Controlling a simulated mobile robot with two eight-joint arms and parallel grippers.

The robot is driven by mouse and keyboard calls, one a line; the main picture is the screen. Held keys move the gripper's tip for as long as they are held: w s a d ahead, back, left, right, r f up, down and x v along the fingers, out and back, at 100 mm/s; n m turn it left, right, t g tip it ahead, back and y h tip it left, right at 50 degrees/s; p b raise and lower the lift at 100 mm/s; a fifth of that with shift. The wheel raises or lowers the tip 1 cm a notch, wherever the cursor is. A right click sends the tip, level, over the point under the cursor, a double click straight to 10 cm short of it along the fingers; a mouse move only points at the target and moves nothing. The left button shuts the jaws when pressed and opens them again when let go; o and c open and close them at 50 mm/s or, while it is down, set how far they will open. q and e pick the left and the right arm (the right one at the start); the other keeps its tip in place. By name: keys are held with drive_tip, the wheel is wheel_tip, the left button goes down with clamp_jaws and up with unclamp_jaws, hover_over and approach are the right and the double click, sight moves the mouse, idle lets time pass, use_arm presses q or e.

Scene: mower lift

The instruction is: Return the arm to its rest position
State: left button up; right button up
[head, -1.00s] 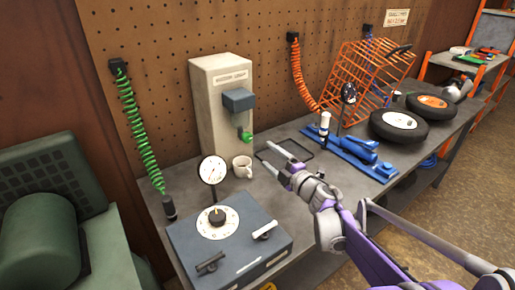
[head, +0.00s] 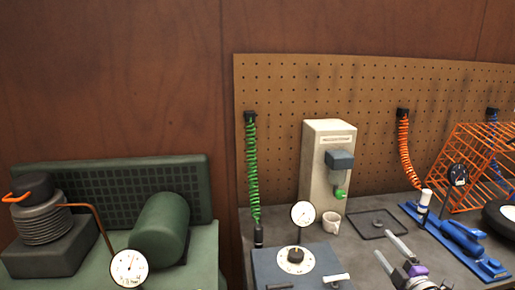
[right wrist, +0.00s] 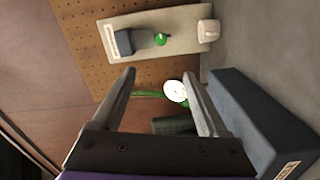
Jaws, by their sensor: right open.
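My right gripper (head: 396,255) is at the lower right of the head view, above the grey workbench. Its two long grey fingers are parted with nothing between them. The same open fingers (right wrist: 160,95) show in the right wrist view, apart from everything behind them. Beyond them there are the beige dispenser (right wrist: 180,33) with its green knob, a white cup (right wrist: 208,31) and the blue-grey dial box (right wrist: 255,115). Most of my right arm is outside the head view. My left gripper is not in view.
The workbench (head: 365,255) carries a dial box (head: 270,265), a gauge (head: 303,214), a mug (head: 331,223), a blue jack (head: 460,240) and an orange rack (head: 475,165). Green machinery (head: 160,230) stands at the left. Coiled hoses hang on the pegboard (head: 370,90).

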drive_tip(key=s+a+r+m+h+p, duration=0.2)
drive_tip(key=s+r+m+h+p, duration=0.15)
drive_tip(key=r+m+h, duration=0.35)
use_arm(q)
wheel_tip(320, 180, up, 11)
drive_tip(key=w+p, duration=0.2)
drive_tip(key=p, duration=0.4)
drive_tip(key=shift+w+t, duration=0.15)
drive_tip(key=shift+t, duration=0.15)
use_arm(e)
drive_tip(key=s+a+f+m+g+y, duration=0.1)
drive_tip(key=s+a+f+m+g, duration=0.2)
drive_tip(key=s, duration=0.6)
drive_tip(key=s+a+f+m+g+y, duration=0.2)
drive_tip(key=s+a+f+m+g, duration=0.1)
drive_tip(key=s+a+f+g, duration=0.2)
drive_tip(key=s+a+f+m+g+y, duration=0.1)
drive_tip(key=s+a+f+m+g, duration=0.2)
drive_tip(key=s+a+f, duration=0.4)
drive_tip(key=s+g, duration=0.1)
drive_tip(key=s, duration=0.5)
drive_tip(key=shift+a+f+m+y, duration=0.15)
drive_tip(key=shift+a+m+y, duration=0.15)
drive_tip(key=shift+m+y, duration=0.1)
drive_tip(key=shift+w, duration=0.1)
